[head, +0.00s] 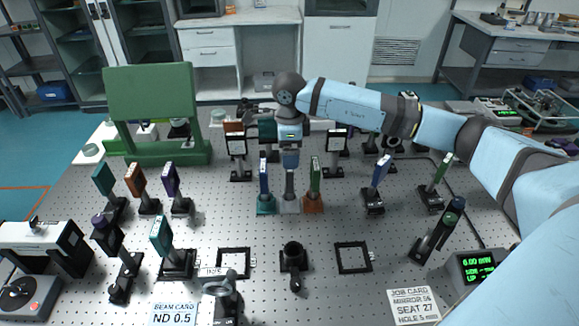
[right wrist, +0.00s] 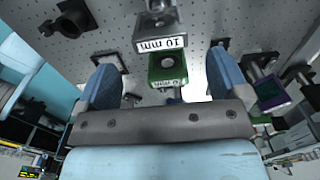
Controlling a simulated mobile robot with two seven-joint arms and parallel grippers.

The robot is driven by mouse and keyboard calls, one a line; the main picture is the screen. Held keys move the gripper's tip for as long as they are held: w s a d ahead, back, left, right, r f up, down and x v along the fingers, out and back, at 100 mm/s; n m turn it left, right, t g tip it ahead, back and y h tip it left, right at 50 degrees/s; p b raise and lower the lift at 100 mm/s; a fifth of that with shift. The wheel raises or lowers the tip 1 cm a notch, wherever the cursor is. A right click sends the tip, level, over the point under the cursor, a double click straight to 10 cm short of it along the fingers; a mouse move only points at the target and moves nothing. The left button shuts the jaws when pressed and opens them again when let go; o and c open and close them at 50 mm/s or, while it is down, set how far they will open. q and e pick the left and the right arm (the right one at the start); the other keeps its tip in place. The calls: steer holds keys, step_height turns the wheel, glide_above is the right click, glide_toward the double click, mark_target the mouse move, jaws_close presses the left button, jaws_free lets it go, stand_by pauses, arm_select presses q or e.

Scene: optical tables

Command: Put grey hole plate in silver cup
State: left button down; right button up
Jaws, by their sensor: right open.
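My right gripper (head: 290,164) points down over the middle of the optical table. Its two blue fingers (right wrist: 163,75) are spread apart in the right wrist view. Under it in the head view a slim grey upright (head: 290,187), seemingly the grey hole plate edge-on, stands in the silver cup (head: 289,207). The right wrist view shows a grey part marked 10 mm (right wrist: 158,30) just beyond the fingertips, and a green plate marked 10 mm (right wrist: 168,72) between the fingers in the picture. I cannot tell whether the fingers touch either. My left gripper is out of view.
Black square frames (head: 233,276) (head: 353,271) and a black round holder (head: 293,255) lie in front. Several posted plates surround these.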

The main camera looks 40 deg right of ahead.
step_height(320, 180, up, 4)
steer(key=shift+r, duration=0.15)
stand_by(0.5)
steer(key=shift+s, duration=0.1)
